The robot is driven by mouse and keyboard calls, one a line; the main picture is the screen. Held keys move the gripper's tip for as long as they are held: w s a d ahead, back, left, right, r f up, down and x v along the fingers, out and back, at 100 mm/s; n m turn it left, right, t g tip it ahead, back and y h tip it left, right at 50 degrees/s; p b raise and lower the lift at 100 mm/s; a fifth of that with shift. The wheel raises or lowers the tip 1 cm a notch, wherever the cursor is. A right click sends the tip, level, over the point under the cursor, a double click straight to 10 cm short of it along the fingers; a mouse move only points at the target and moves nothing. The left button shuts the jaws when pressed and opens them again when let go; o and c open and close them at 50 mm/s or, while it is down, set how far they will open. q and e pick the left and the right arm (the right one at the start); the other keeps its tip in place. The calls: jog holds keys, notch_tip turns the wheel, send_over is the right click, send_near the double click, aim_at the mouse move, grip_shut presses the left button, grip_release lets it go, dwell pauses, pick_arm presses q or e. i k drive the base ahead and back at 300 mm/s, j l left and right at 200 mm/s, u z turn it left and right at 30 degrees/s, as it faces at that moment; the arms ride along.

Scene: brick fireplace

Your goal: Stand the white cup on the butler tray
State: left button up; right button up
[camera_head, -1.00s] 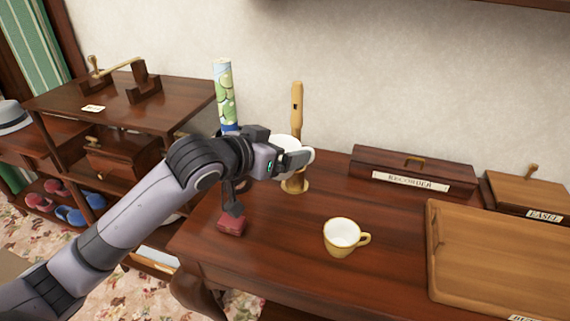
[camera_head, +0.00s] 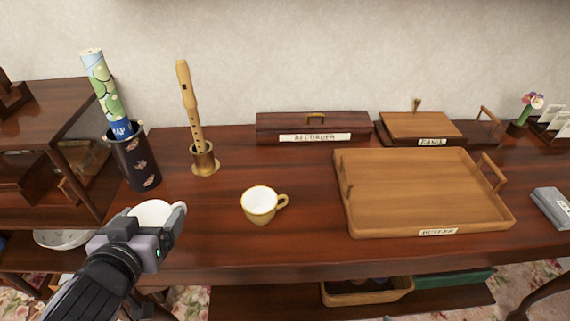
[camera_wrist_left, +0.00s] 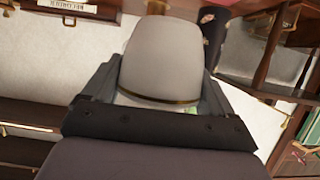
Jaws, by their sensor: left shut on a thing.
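The white cup (camera_head: 150,211) is in my left gripper (camera_head: 158,222), at the lower left of the head view, in front of the map holder. The gripper hides much of the cup. In the left wrist view the cup (camera_wrist_left: 165,60) fills the space between the fingers, its pale rounded side toward the camera and a thin gold line near the fingers. The butler tray (camera_head: 420,190) is a light wooden tray with raised handles, on the table right of centre. It looks empty. My right gripper is not in view.
A yellow cup (camera_head: 258,204) stands left of the tray. Behind are a recorder (camera_head: 188,105) upright in a brass stand, a dark map holder (camera_head: 137,162), the recorder box (camera_head: 312,127) and the easel box (camera_head: 420,126). The table (camera_head: 310,225) is bare between yellow cup and tray.

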aim_at(420, 190)
jog(key=z, duration=1)
jog(key=i+l, duration=0.25)
jog(key=i, duration=0.15)
jog(key=i+l+z, duration=0.1)
jog(key=i+l, duration=0.2)
jog(key=i, duration=0.05)
